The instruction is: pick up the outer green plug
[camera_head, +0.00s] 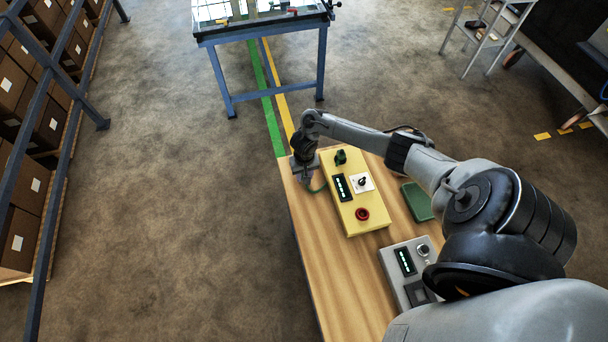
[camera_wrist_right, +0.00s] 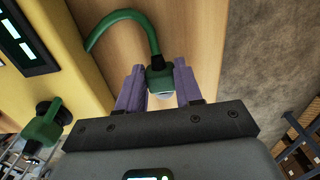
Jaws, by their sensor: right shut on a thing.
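My right gripper (camera_head: 306,176) is at the table's far left corner, beside the yellow box (camera_head: 352,219). In the right wrist view its two purple fingers (camera_wrist_right: 160,90) are shut on a green plug (camera_wrist_right: 158,74), which sits between the fingertips over the wooden table top. A green cable (camera_wrist_right: 124,15) curves from this plug toward the yellow box. A second green plug (camera_wrist_right: 43,128) sits on the yellow box, and it also shows in the head view (camera_head: 340,156). In the head view the held plug is hidden by my gripper. My left gripper is not in view.
The wooden table (camera_head: 318,262) also holds a grey control box (camera_head: 407,272) and a green tray (camera_head: 417,202). A blue-framed table (camera_head: 266,36) stands beyond. Shelves of cartons (camera_head: 32,120) line the left. The floor between is clear.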

